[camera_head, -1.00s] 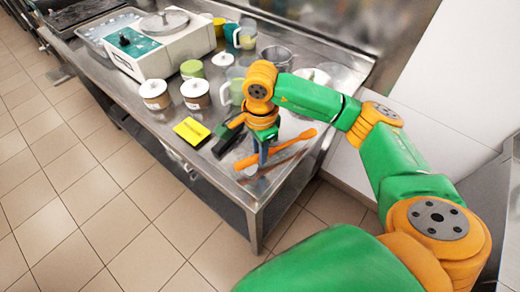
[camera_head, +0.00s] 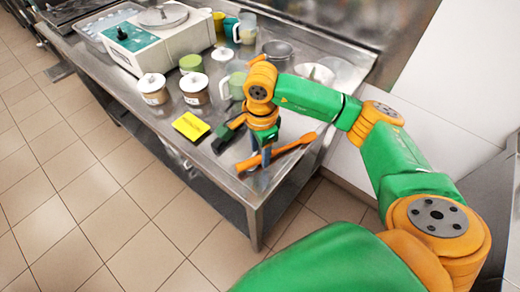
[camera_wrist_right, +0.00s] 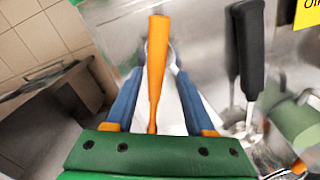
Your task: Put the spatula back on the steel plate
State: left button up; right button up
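The orange spatula (camera_head: 287,149) lies slantwise near the front right corner of the steel table in the head view. My right gripper (camera_head: 265,159) points down over it. In the right wrist view the orange handle (camera_wrist_right: 158,60) runs between the two blue fingers (camera_wrist_right: 158,80), with a gap on each side. The fingers are apart and I see no firm grip. The lower part of the spatula is hidden behind my green palm. A round shiny dish (camera_head: 318,74) stands farther back; I cannot tell if it is the steel plate. My left gripper is not in view.
A black-handled tool (camera_head: 226,137) lies left of my gripper, close by in the wrist view (camera_wrist_right: 249,50). The table's front edge is near.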

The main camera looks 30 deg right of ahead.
jog(key=shift+r+p, duration=0.4)
jog(key=shift+p, duration=0.05)
jog(key=shift+r+p, duration=0.65)
jog(key=shift+p, duration=0.1)
notch_tip(320, 180, up, 4)
jog(key=shift+w+f+b, duration=0.1)
jog(key=shift+f+b, duration=0.05)
jog(key=shift+b, duration=0.75)
notch_tip(320, 180, up, 7)
jog(key=shift+r+p, duration=0.2)
jog(key=shift+p, duration=0.25)
